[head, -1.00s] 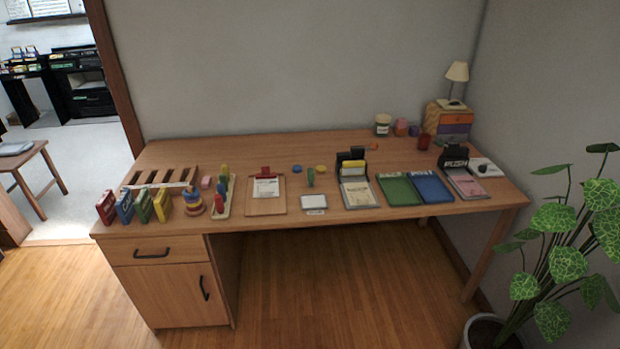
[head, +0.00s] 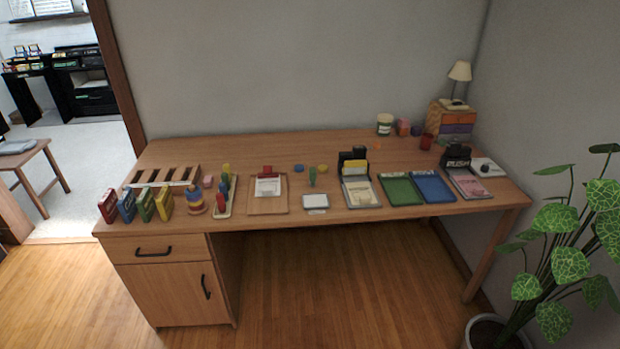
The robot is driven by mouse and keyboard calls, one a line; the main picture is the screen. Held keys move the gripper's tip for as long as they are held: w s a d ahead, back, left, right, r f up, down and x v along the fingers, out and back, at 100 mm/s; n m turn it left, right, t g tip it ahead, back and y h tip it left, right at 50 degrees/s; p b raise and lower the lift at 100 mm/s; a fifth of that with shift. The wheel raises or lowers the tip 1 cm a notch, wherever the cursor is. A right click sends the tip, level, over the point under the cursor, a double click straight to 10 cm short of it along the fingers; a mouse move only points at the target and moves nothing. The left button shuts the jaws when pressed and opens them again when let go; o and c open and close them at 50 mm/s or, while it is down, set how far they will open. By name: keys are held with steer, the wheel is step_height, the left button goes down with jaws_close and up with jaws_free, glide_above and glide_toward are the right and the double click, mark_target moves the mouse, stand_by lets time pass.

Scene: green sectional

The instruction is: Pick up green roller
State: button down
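A small upright green piece (head: 312,176) stands near the middle of the desk, and it is the likeliest green roller. It is too small to make out its exact shape. It stands just behind a small white-topped pad (head: 315,201), between a clipboard (head: 267,205) on its left and a black holder with a yellow part (head: 355,169) on its right. Nothing touches it from above. My gripper is not in view.
The wooden desk (head: 225,151) has free room along its back. Coloured blocks and a slotted rack (head: 160,177) crowd the left. A lamp (head: 459,72) stands back right; a plant (head: 570,265) stands beside the desk.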

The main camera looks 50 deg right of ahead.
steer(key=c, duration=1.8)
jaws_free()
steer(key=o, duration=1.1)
